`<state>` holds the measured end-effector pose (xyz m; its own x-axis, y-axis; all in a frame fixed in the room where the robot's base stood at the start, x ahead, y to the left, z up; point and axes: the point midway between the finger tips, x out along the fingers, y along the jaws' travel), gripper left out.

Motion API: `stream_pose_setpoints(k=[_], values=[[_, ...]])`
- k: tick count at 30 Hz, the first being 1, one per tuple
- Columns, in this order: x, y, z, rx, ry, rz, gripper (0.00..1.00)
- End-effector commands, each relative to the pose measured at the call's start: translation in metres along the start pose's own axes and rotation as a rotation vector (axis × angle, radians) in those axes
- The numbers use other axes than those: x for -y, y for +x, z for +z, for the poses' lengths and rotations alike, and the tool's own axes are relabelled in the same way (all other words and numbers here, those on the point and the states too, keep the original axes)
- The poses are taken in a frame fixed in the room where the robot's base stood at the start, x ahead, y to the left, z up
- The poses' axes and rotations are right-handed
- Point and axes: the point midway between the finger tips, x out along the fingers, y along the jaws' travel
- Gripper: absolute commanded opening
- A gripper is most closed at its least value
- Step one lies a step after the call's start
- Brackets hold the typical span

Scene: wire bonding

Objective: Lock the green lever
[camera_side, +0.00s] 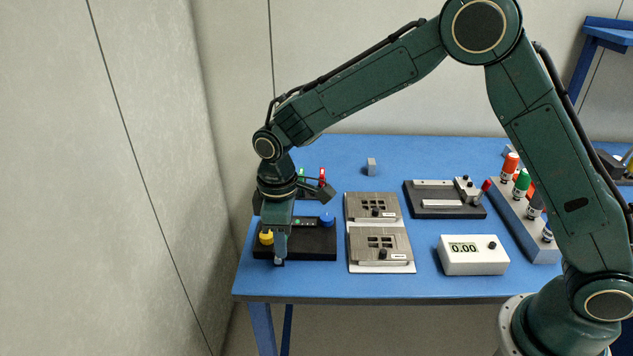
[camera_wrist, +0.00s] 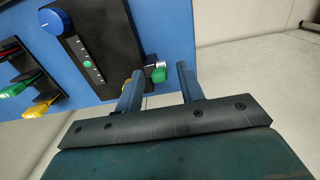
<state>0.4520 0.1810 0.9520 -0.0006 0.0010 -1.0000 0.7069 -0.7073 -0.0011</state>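A black block (camera_wrist: 97,50) carries a blue knob (camera_wrist: 50,22), a yellow knob (camera_wrist: 128,84) and a strip with a small green dot. A small lever with a green knob (camera_wrist: 158,74) and a silver stem sticks out from its edge. My gripper (camera_wrist: 160,71) is open, with a finger on each side of the green knob in the wrist view and gaps between. In the side view my gripper (camera_side: 279,262) points down at the front left of the block (camera_side: 310,240) and hides the lever. Contact cannot be told.
Red and green parts stand behind the block (camera_side: 322,175). Steel fixtures (camera_side: 380,248) lie to its right, with a white meter (camera_side: 473,255) beyond. A grey cube (camera_side: 371,166) sits farther back. The table's front edge (camera_side: 400,298) is close to my gripper.

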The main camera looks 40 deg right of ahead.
Motion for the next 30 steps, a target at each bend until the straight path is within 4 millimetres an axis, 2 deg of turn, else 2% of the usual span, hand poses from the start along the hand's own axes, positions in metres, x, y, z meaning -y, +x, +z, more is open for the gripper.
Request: stream_pose_setpoints(k=[7, 8, 13, 30], values=[[0.0, 0.0007, 0.0001, 0.0, 0.0, 0.0, 0.38], [0.0, 0.0007, 0.0001, 0.0, 0.0, 0.0, 0.34], [0.0, 0.0005, 0.0, 0.0, 0.0, 0.0, 0.01], [0.0001, 0.0011, 0.0049, -0.062, 0.0, 0.0, 0.0]])
